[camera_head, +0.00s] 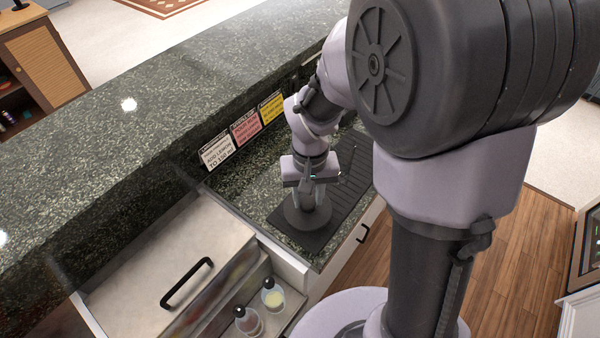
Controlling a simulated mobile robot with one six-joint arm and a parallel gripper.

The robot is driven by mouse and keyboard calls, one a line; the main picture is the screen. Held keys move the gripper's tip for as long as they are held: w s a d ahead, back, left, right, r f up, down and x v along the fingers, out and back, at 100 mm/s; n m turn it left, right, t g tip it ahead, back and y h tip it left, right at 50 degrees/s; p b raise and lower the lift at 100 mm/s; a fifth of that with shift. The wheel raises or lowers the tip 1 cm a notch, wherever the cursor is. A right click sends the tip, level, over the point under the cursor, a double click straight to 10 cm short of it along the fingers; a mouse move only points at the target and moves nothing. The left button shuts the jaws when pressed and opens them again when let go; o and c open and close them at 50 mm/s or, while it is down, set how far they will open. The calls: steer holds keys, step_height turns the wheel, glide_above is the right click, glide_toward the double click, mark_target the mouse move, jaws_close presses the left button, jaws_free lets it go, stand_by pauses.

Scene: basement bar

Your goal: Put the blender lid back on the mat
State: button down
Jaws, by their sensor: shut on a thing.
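The blender lid (303,218) is a dark grey round disc with a raised middle. It is at or just over the near-left end of the black mat (347,186) on the granite counter. I cannot tell whether it touches the mat. My gripper (311,197) points down from above and is shut on the raised middle of the lid. The gripper and its wrist hide part of the lid and some of the mat behind. The far-right part of the mat looks bare.
A steel bin with a black-handled lid (165,255) stands at lower left. Two small bottles (272,294) (248,321) stand beside it. White, pink and yellow cards (245,130) lean against the raised granite ledge (130,115) behind the mat.

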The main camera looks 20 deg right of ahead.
mark_target(309, 198)
steer(key=shift+w+d+f, duration=0.15)
steer(key=shift+d+f, duration=0.05)
steer(key=shift+f, duration=0.15)
steer(key=shift+f+b, duration=0.85)
steer(key=shift+f, duration=0.5)
steer(key=shift+f, duration=0.25)
steer(key=c, duration=1)
jaws_free()
steer(key=shift+r, duration=0.1)
steer(key=shift+o, duration=0.2)
